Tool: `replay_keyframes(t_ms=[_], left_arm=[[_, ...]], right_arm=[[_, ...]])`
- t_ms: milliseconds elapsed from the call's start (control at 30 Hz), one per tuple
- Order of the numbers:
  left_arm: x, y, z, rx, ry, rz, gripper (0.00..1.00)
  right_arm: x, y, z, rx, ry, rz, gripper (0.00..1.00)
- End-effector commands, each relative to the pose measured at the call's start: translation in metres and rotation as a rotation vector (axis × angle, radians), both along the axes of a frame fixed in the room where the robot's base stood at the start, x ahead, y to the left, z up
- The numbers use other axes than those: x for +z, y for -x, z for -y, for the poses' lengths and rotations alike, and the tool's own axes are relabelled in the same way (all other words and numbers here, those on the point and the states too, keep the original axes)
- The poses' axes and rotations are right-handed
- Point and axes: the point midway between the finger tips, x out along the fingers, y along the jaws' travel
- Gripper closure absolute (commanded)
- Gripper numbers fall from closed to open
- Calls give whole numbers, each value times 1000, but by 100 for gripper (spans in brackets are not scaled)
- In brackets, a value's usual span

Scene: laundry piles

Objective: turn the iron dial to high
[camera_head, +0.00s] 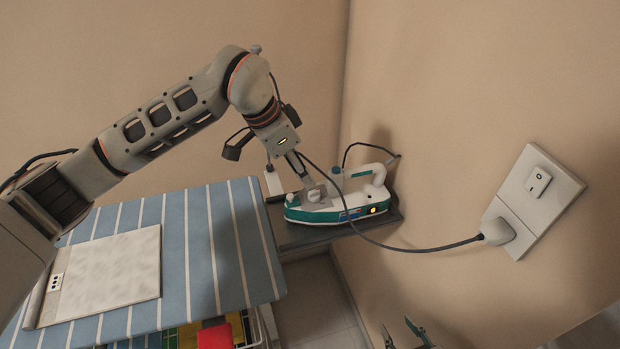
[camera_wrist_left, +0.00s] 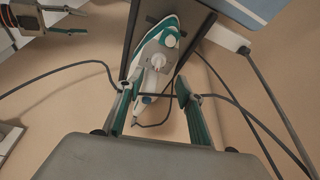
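The white and teal iron (camera_head: 335,208) lies on a dark rest beyond the striped board. A pale round dial (camera_head: 315,194) sits on its top; its setting is too small to read. My left gripper (camera_head: 299,165) is just above the iron, close to the dial; I cannot tell whether it touches it. In the left wrist view its two fingers (camera_wrist_left: 154,88) are apart with nothing held between them, and the iron (camera_wrist_left: 152,78) shows beyond them. My right gripper (camera_head: 404,333) is low at the right, away from the iron, with its fingers apart; it also shows in the left wrist view (camera_wrist_left: 70,20).
A cord runs from the iron to a plug (camera_head: 497,232) in the wall plate (camera_head: 535,195). Walls stand close behind and right of the iron. A basket with coloured things (camera_head: 215,335) is below the board.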

Motion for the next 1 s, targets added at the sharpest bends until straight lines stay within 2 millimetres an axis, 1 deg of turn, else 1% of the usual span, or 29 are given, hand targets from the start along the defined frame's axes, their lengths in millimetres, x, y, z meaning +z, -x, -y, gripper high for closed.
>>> replay_keyframes(t_ms=[300,433,600,867,900,967,1000], left_arm=[[-44,-6,17,-4,0,-5,63],[-58,-9,22,-5,2,-3,63],[-67,-12,25,-5,1,-2,63],[-68,-12,26,-6,2,-1,63],[-68,-12,26,-6,2,-1,74],[-68,-12,26,-6,2,-1,89],[-68,-12,26,-6,2,-1,100]], right_arm=[[-7,11,6,-4,13,-33,60],[-7,12,8,-9,16,-39,60],[-6,11,10,-18,15,-38,60],[-6,10,10,-25,12,-37,60],[-6,10,10,-24,12,-36,60],[-6,9,10,-24,12,-36,60],[-5,9,10,-24,11,-36,60]])
